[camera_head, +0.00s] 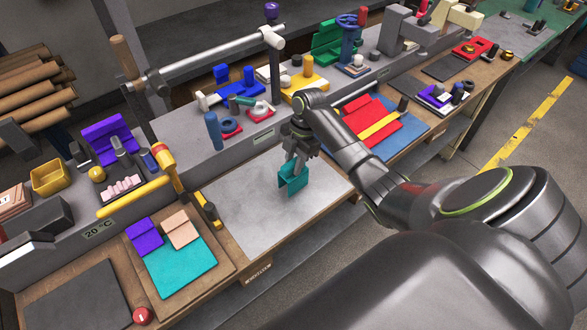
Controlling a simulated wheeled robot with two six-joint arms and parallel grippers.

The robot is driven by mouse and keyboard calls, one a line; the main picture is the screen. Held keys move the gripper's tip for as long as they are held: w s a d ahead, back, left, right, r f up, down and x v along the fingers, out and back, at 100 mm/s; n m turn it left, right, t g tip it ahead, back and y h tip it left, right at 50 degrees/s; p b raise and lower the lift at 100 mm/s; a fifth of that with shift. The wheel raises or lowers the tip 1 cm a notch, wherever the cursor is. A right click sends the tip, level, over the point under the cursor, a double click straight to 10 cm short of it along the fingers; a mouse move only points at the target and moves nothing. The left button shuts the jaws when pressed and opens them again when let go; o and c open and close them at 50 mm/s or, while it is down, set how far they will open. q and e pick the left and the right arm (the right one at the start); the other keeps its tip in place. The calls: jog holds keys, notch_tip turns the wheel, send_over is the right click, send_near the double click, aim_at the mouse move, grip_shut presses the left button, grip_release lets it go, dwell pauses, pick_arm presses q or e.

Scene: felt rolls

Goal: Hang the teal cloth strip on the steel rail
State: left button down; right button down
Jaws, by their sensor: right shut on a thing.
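The teal cloth strip (291,184) is folded over and hangs from my right gripper (296,164) above the pale grey work mat (245,214), or close to it; I cannot tell if its lower edge touches. My right gripper is shut on the strip's upper edge, with its arm coming in from the right. The steel rail (205,61) is a bare horizontal bar between two posts at the upper left, behind the grey ledge. The gripper and strip are to the right of the rail, lower and nearer. My left gripper is not in view.
A yellow bar fixture (136,197) stands left of the mat. A teal felt sheet (181,267) lies with purple and tan pieces on a board. The ledge below the rail holds a blue cylinder (213,131) and several small parts. Red felt (371,123) lies to the right.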

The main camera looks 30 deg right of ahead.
jog(key=shift+r+p, duration=2.5)
jog(key=shift+r, duration=0.1)
jog(key=shift+f, duration=0.1)
